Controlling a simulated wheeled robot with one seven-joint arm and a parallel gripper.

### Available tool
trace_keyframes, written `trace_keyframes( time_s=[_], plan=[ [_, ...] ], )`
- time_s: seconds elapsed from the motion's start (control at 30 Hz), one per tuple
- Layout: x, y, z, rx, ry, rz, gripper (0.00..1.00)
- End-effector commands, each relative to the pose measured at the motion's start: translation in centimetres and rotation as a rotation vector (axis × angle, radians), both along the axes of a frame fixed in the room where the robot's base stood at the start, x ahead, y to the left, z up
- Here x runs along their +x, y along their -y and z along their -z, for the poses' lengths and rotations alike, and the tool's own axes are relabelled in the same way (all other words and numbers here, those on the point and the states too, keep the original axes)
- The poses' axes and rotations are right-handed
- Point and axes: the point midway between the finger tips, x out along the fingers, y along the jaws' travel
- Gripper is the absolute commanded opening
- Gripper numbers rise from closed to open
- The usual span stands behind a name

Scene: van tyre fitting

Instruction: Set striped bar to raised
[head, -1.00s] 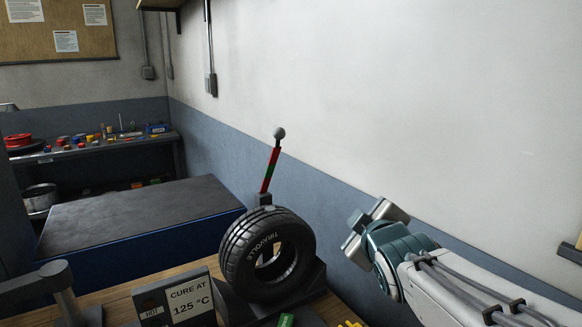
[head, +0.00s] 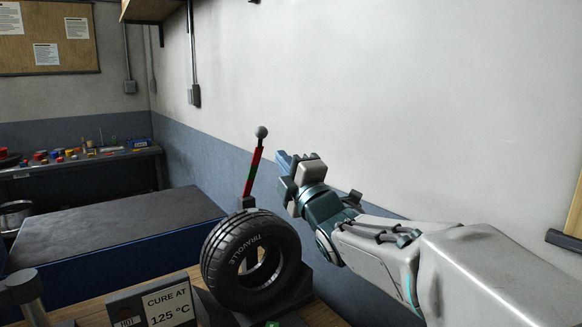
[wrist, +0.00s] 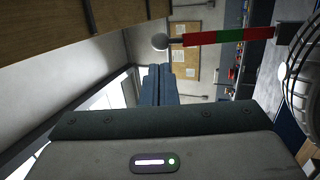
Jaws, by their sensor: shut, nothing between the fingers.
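The striped bar (head: 252,172) is red with a green band and a grey ball at its top. In the head view it stands up, tilted slightly right, from a dark block behind the tyre (head: 252,262). It also shows in the wrist view (wrist: 230,36), lying across the upper right, with its ball left of the stripes. My gripper (head: 283,160) is just right of the bar's upper part in the head view, and appears apart from it. Its blue fingers (wrist: 158,84) are closed together and empty in the wrist view, below the ball.
The tyre sits in a dark stand on a wooden bench beside a sign reading "CURE AT 125 °C" (head: 167,306). A blue box with a dark top (head: 110,232) stands at left. The pale wall is behind my arm.

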Motion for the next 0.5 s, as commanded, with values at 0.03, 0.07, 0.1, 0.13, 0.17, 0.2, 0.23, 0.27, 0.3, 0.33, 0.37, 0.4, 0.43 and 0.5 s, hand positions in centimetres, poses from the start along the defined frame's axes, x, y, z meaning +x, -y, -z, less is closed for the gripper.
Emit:
trace_keyframes(
  time_s=[0.03,0.07,0.1,0.13,0.17,0.2,0.23,0.27,0.3,0.33,0.37,0.4,0.43,0.5],
  plan=[
    [0.9,-0.5,-0.6,0.002,-0.002,-0.002,0.0],
    [1.3,-0.7,-0.7,0.003,-0.002,-0.002,0.0],
    [2.0,-1.0,-1.0,0.002,-0.001,-0.002,0.0],
    [2.4,-1.3,-1.2,0.002,-0.002,-0.002,0.0],
    [2.9,-1.5,-1.4,0.002,-0.002,-0.002,0.0],
    [3.4,-1.8,-1.6,0.001,-0.003,-0.002,0.0],
    [3.8,-2.0,-1.8,0.002,-0.003,-0.001,0.0],
    [4.2,-2.2,-1.9,0.002,-0.003,-0.001,0.0],
    [4.7,-2.5,-2.1,0.002,-0.003,-0.001,0.0],
    [5.0,-2.6,-2.2,0.003,-0.002,-0.002,0.0],
    [5.2,-2.8,-2.3,0.002,-0.002,-0.002,0.0],
    [5.6,-2.9,-2.4,0.001,-0.002,-0.002,0.0],
    [5.8,-3.0,-2.5,0.001,-0.002,-0.002,0.0],
    [6.1,-3.2,-2.6,0.003,-0.001,-0.001,0.0]
  ],
)
